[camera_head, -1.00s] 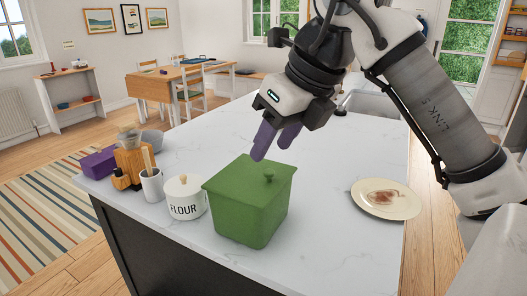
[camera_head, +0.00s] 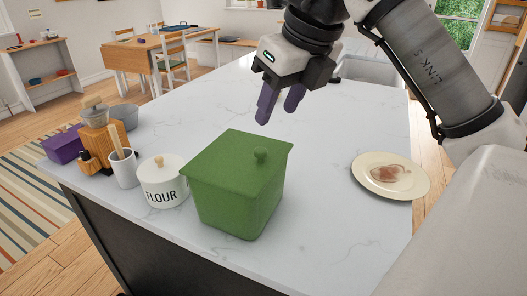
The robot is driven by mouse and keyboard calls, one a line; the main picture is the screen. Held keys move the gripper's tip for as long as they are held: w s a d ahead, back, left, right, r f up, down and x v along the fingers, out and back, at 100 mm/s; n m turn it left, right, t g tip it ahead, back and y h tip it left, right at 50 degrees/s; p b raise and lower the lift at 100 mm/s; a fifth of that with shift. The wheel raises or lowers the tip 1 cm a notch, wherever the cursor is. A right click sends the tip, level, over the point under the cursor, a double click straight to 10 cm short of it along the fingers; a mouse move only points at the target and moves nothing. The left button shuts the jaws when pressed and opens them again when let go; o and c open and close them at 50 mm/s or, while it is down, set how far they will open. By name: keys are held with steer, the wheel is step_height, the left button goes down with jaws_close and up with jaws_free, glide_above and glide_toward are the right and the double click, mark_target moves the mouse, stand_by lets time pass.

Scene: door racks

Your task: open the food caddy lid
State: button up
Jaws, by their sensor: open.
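The green food caddy (camera_head: 232,207) stands upright on the white worktop. Its flat green lid (camera_head: 225,158) is on and looks shut.
A white flour jar (camera_head: 163,182) stands just left of the caddy. A utensil pot (camera_head: 123,169), a wooden grinder (camera_head: 104,146) and a purple box (camera_head: 65,146) are further left. A plate with food (camera_head: 408,190) lies to the right. The worktop (camera_head: 330,215) between caddy and plate is clear.

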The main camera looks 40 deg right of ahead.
mark_target(261, 150)
steer(key=b+x, duration=0.5)
steer(key=x, duration=0.4)
steer(key=shift+w+f, duration=0.2)
steer(key=shift+f, duration=0.1)
jaws_close()
